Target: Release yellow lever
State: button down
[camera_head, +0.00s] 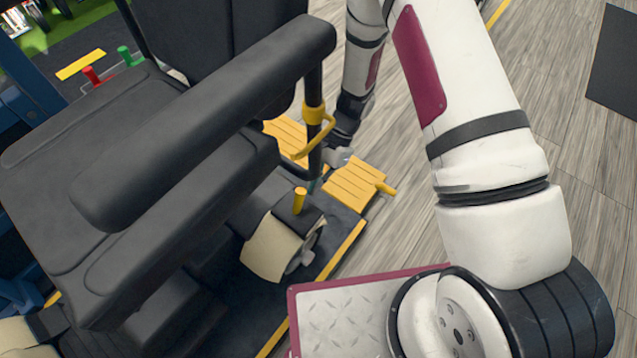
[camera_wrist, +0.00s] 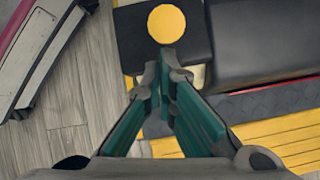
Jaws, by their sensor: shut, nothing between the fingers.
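The yellow lever (camera_head: 300,201) is a short upright peg on a dark block above the scooter's cream wheel cover. In the wrist view its round yellow top (camera_wrist: 166,23) shows just beyond my fingertips. My gripper (camera_wrist: 161,70) has its teal fingers drawn together, empty, with a small gap in the picture between them and the peg top. In the head view my gripper (camera_head: 316,184) is partly hidden behind the scooter's black armrest post, a little right of the lever. I cannot tell whether the tips touch the lever.
The black seat and armrest (camera_head: 205,120) fill the left. A yellow loop handle (camera_head: 320,132) on the armrest post stands close to my wrist. Yellow footplates (camera_head: 352,188) lie beside the wheel. Red (camera_head: 92,76) and green (camera_head: 126,55) pegs stand farther back. Wooden floor (camera_head: 560,130) is clear on the right.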

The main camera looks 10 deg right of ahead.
jog(key=shift+s+a+r+p, duration=0.3)
jog(key=shift+r+p, duration=0.15)
jog(key=shift+p, duration=0.1)
dwell(0.4)
jog(key=shift+s+a+r+p, duration=0.6)
jog(key=shift+r+p, duration=0.1)
jog(key=shift+p, duration=0.2)
jog(key=shift+s+a+r+p, duration=0.3)
jog(key=shift+s+a+p, duration=0.15)
jog(key=shift+s+p, duration=0.05)
jog(key=shift+s+a+r+p, duration=0.1)
jog(key=shift+s+a+p, duration=0.2)
jog(key=shift+s+a, duration=0.25)
jog(key=shift+s+a, duration=0.2)
jog(key=w+d+r+p, duration=0.1)
jog(key=d+r+p, duration=0.2)
jog(key=r, duration=0.8)
jog(key=shift+w+r+p, duration=0.15)
jog(key=shift+w+p, duration=0.1)
jog(key=shift+p, duration=0.75)
jog(key=shift+d, duration=0.1)
